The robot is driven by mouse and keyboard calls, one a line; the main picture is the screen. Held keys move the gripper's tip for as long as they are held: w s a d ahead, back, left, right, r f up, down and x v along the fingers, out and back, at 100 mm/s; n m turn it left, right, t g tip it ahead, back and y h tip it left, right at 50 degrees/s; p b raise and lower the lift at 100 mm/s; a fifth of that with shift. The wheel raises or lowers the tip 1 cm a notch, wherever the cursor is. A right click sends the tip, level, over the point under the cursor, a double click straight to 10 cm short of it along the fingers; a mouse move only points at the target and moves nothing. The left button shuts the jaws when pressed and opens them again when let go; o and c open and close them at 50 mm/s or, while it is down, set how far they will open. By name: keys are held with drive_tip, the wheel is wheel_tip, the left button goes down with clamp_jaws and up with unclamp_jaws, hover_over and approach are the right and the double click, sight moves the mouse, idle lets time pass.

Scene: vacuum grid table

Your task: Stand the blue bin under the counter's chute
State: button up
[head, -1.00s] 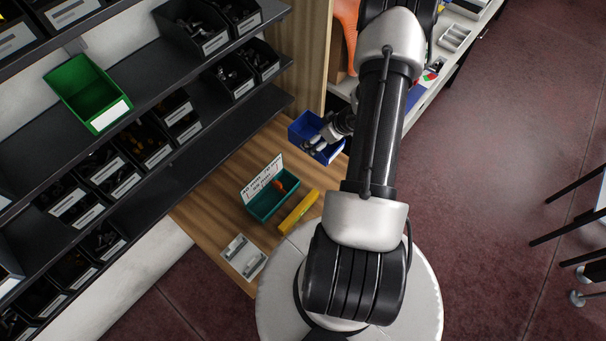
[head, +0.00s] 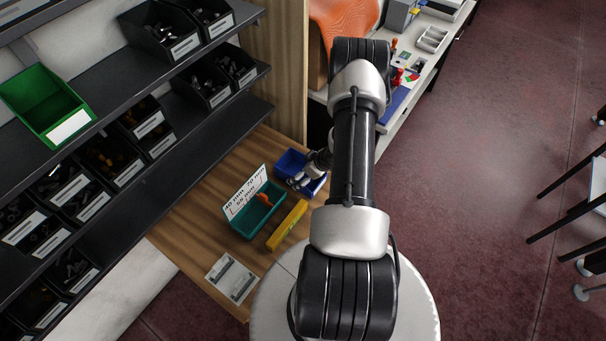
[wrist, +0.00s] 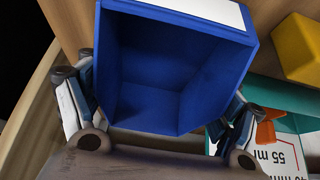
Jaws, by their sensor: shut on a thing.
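The blue bin (head: 290,162) is at the far end of the wooden table, beside the wooden side panel. In the wrist view the empty bin (wrist: 180,75) fills the middle, with a white label strip on its rim. My gripper (head: 302,181) is shut on the bin, and the wrist view shows one finger of my gripper (wrist: 158,120) on each side of it. I cannot tell whether the bin's base touches the table. I cannot make out a chute; a grey device (head: 400,14) on the white counter at the back is partly cut off.
A teal tray (head: 245,228) with a lettered card and an orange item stands near the bin. A yellow block (head: 287,225) lies beside it, a grey two-slot holder (head: 232,279) nearer. A shelf rack with black bins and a green bin (head: 40,100) is left.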

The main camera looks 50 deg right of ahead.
drive_tip(key=shift+r, duration=0.1)
drive_tip(key=o, duration=1)
drive_tip(key=shift+o, duration=0.2)
drive_tip(key=p+v, duration=0.4)
drive_tip(key=v, duration=0.8)
drive_tip(key=shift+p, duration=0.3)
